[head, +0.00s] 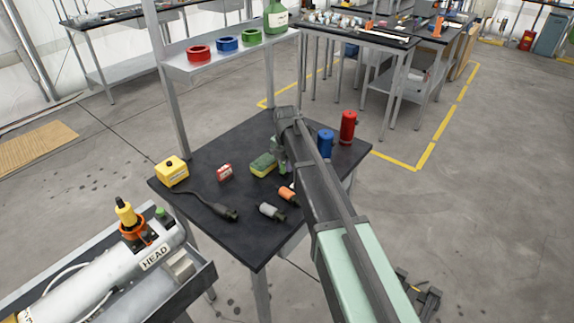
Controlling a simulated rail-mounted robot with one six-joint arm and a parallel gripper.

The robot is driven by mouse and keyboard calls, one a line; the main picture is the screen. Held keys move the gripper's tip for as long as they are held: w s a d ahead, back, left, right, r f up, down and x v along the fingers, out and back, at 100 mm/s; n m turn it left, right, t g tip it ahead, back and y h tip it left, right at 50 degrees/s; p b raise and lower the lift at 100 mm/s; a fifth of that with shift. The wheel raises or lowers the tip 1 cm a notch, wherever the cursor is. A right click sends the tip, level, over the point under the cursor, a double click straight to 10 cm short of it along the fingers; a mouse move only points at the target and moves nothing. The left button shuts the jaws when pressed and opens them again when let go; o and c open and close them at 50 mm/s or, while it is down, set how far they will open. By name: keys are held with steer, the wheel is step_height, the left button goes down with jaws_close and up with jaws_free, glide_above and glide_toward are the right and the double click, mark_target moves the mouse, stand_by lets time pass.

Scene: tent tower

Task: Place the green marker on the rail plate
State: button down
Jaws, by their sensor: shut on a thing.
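My arm crosses the middle of the head view and ends over the dark tabletop. My gripper (281,164) is down at the table and mostly hidden behind my forearm; the fingertips do not show clearly. A small bright green piece, which looks like the green marker (283,169), shows at the gripper's end beside the green and yellow sponge. My gripper is shut on it. Most of the marker is hidden, and I cannot tell whether it touches the table. I cannot make out a rail plate.
The dark table (200,160) also bears a yellow box (172,171), a red box (225,172), the sponge (263,164), an orange item (287,195), and blue (326,143) and red (348,128) cylinders. A tray with a "HEAD" cylinder (110,285) is lower left. A shelf post stands behind.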

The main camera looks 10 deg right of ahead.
step_height(320, 180, up, 20)
steer(key=p, duration=1.9)
steer(key=shift+p, duration=0.35)
